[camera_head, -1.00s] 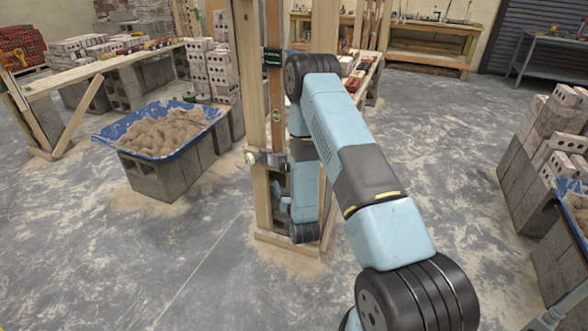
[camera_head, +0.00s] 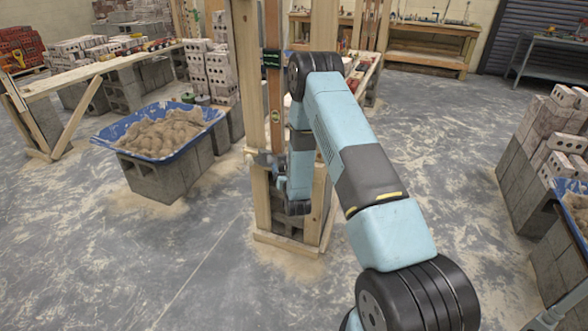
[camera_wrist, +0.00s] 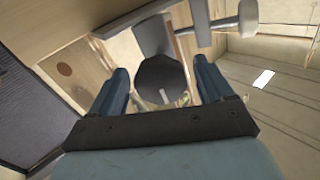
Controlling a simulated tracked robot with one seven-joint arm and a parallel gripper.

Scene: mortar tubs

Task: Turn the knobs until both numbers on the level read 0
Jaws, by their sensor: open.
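The level (camera_head: 274,105) is a narrow brown upright bar between wooden posts, with a dark display (camera_head: 271,58) near its top. Its digits are too small to read. A grey metal clamp (camera_head: 262,158) sits low on the left post. In the wrist view, a dark round knob (camera_wrist: 160,84) with a pale mark on its face lies between the two blue fingers of my gripper (camera_wrist: 162,70). The fingers are open, one on each side of it; I cannot tell whether they touch it. In the head view my gripper (camera_head: 281,184) is just below the clamp, partly hidden by my arm.
Wooden posts (camera_head: 250,105) frame the level close to my gripper. A blue tub of mortar (camera_head: 106,137) stands on blocks to the left. Brick stacks (camera_head: 555,125) stand at the right. The floor (camera_head: 120,270) in front is clear.

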